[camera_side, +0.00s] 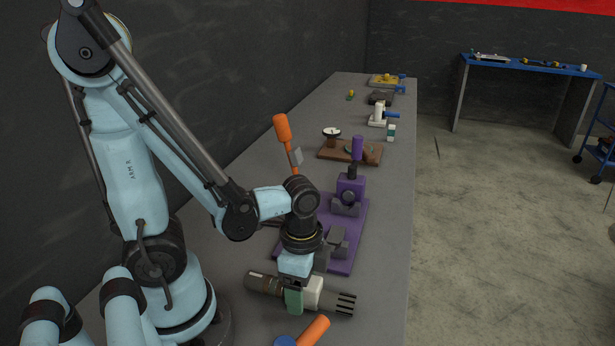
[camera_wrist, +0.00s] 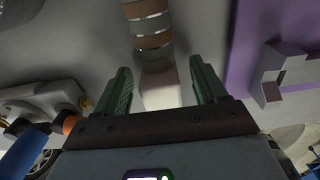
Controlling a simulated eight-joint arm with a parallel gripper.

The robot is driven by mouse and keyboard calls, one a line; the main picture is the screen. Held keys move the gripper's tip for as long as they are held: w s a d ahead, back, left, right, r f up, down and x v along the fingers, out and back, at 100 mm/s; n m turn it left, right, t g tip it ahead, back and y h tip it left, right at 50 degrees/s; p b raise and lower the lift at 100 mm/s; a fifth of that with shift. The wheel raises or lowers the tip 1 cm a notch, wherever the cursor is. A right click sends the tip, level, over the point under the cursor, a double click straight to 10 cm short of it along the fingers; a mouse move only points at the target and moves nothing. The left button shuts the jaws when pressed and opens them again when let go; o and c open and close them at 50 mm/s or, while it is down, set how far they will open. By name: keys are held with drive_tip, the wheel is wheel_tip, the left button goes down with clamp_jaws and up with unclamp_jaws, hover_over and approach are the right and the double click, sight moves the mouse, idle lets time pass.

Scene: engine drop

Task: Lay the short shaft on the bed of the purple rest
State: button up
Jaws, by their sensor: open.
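A short dark cylindrical piece, seemingly the short shaft (camera_side: 264,284), lies by my gripper (camera_side: 296,303) at the near part of the bench. A pale block (camera_side: 313,292) and a dark slotted end (camera_side: 343,301) show to its right; whether these belong to it I cannot tell. In the wrist view, my green fingers (camera_wrist: 161,84) stand apart, with a pale block (camera_wrist: 160,92) between them and a brown-and-green banded cylinder (camera_wrist: 150,30) ahead. The purple rest (camera_side: 349,237) is just behind my gripper, with grey brackets on its plate; its edge and a grey bracket (camera_wrist: 285,75) show at right.
An orange-handled tool (camera_side: 313,331) lies in the near foreground. Another orange handle (camera_side: 284,132) stands up behind my wrist. A brown board (camera_side: 350,151) with parts lies farther along. The bench's right edge runs close past the purple rest.

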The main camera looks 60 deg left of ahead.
drive_tip(key=shift+f, duration=0.25)
drive_tip(key=shift+c, duration=0.4)
clamp_jaws()
